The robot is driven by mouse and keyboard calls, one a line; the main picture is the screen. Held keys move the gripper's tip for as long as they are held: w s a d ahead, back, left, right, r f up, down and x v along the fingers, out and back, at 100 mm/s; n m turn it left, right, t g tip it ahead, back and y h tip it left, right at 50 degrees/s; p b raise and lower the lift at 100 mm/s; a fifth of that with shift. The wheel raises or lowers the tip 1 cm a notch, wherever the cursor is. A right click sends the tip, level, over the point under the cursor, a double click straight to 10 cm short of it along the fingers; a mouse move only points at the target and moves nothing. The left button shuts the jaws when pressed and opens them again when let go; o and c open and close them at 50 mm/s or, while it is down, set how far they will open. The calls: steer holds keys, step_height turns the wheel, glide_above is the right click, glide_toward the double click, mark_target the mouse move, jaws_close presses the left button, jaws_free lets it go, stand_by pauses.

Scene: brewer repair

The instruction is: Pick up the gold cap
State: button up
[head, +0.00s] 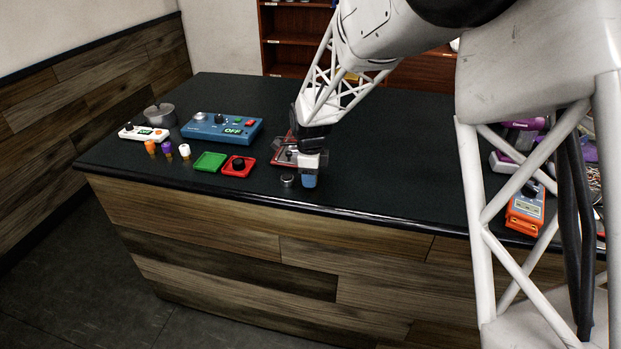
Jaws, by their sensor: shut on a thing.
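No gold cap is clearly visible. A small round grey metal piece (287,181) sits on the counter just left of the fingers. A red tray (281,157) is partly hidden behind my gripper.
On the counter (400,170) to the left are a green tray (209,161), a red tray with a black knob (238,166), several small coloured-top pieces (167,150), a blue device (221,128), a white panel (143,133) and a grey pot (160,115). An orange device (525,209) lies right.

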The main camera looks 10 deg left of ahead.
steer(key=shift+r, duration=0.5)
steer(key=shift+s+r, duration=0.1)
steer(key=shift+r, duration=0.85)
steer(key=s+d+r, duration=0.1)
steer(key=s+d, duration=0.6)
steer(key=s, duration=0.7)
steer(key=shift+d+r, duration=0.15)
steer(key=shift+d, duration=0.05)
steer(key=shift+w, duration=0.1)
steer(key=w+a+r, duration=0.1)
steer(key=w+a, duration=0.4)
steer(key=w, duration=0.4)
steer(key=w+a+r, duration=0.1)
steer(key=w+a, duration=0.4)
steer(key=w, duration=0.5)
steer(key=w+a+r, duration=0.2)
steer(key=w+a, duration=0.4)
steer(key=w, duration=0.3)
steer(key=shift+w+a+r, duration=0.1)
steer(key=shift+w, duration=0.15)
steer(key=shift+f, duration=2.15)
